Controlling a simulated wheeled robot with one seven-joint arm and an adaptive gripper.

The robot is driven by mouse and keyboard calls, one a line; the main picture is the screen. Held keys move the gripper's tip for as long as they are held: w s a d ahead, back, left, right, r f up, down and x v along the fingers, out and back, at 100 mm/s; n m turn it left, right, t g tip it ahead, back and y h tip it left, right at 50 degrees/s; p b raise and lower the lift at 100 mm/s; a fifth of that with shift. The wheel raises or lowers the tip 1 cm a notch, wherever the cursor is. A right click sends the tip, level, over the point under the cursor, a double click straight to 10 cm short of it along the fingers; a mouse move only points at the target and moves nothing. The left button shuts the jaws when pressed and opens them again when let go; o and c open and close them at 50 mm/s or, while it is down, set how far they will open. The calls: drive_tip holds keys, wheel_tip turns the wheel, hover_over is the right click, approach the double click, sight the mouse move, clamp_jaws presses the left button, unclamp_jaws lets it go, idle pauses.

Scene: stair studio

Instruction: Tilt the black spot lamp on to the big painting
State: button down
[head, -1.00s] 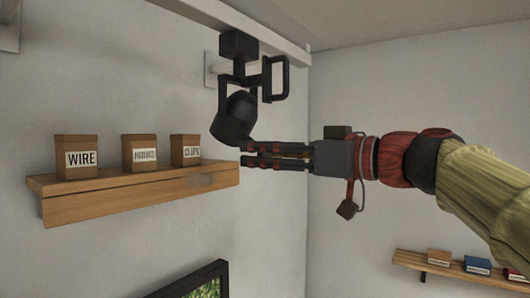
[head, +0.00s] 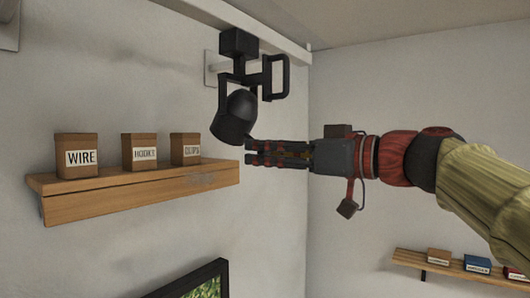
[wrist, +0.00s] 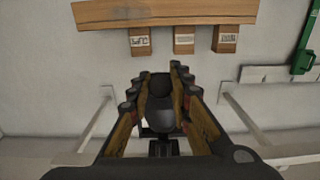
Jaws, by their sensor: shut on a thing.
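The black spot lamp (head: 235,117) hangs from a bracket with a rectangular handle (head: 281,77) under the white ceiling rail. Its head points downward and slightly left in the head view. My gripper (head: 250,152) reaches in from the right, with its fingertips at the lower edge of the lamp head. In the wrist view the dark lamp (wrist: 161,112) shows between the fingers of my gripper (wrist: 160,78), which is shut on it. The exact contact is partly hidden. A black-framed picture (head: 221,268) with green leaves shows only its upper corner at the bottom of the head view.
A wooden shelf (head: 140,202) with small labelled boxes (head: 77,156) is on the wall left of the lamp. The white rail (head: 230,24) runs close above. A second shelf (head: 410,259) is on the right wall. The wall below my gripper is clear.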

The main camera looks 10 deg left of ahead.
drive_tip(key=shift+s+d+r+g+h+p, duration=0.15)
drive_tip(key=shift+d+r+g+h+p, duration=0.45)
drive_tip(key=shift+p, duration=0.65)
drive_tip(key=shift+s+d+r+h+p, duration=0.1)
drive_tip(key=shift+r+h+p, duration=0.05)
drive_tip(key=shift+h+p, duration=0.35)
drive_tip(key=c, duration=1.6)
unclamp_jaws()
drive_tip(key=shift+c, duration=0.2)
drive_tip(key=v, duration=1.2)
